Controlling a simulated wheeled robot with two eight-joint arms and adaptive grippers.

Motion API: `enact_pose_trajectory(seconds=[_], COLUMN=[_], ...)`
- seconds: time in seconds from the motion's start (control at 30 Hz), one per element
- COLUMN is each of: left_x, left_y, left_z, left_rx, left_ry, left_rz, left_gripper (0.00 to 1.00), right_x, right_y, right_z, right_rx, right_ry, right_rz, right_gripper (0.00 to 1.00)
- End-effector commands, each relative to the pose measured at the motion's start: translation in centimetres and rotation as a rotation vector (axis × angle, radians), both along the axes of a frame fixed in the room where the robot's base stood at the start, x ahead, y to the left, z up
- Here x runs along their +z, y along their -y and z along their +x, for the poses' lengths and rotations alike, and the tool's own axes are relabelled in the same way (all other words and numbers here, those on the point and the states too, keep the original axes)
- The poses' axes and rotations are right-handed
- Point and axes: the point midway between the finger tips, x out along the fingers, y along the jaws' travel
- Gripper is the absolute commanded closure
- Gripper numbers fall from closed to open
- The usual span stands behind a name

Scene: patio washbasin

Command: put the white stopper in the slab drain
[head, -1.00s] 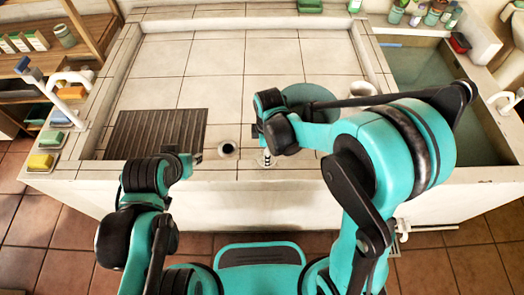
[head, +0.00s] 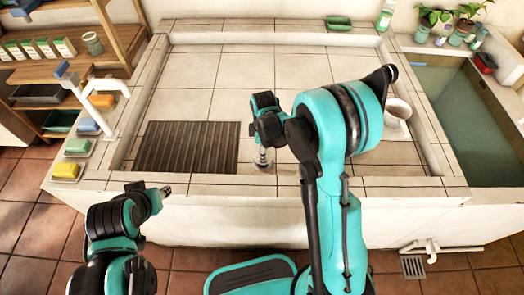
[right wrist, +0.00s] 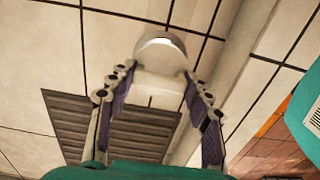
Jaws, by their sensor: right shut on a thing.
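The white stopper shows below my right gripper (head: 263,143) in the head view, near the front edge of the slab (head: 290,70). In the right wrist view the stopper (right wrist: 159,86) is a pale block with a rounded, wider end, between the fingers of my right gripper (right wrist: 155,90), which is shut on it. The drain hole is hidden under the stopper and gripper. I cannot tell whether the stopper hangs just above it or sits in it. My left gripper (head: 166,190) is in front of the slab, away from the stopper; its fingers are too small to read.
A brown slatted rack (head: 187,147) lies left of the right gripper. A white cup (head: 398,107) stands right, partly behind my right arm. Soaps (head: 66,170) and a white tap (head: 103,100) line the left ledge. A water basin (head: 470,125) is at right.

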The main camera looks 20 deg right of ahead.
Motion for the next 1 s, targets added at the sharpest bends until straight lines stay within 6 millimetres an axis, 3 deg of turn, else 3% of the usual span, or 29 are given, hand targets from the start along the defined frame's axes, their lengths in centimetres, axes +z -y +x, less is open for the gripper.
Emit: enact_pose_trajectory(seconds=[0.3, 1.0], left_x=[-2.4, -2.5], left_y=[0.0, 0.0], left_z=[0.0, 0.0], left_rx=[0.0, 0.0], left_ry=[0.0, 0.0], left_rz=[0.0, 0.0], left_gripper=[0.65, 0.65], right_x=[-3.3, -3.5], right_y=[0.0, 0.0], right_z=[0.0, 0.0], right_rx=[0.0, 0.001], right_ry=[0.0, 0.0], right_rz=[0.0, 0.0], right_gripper=[0.88, 0.88])
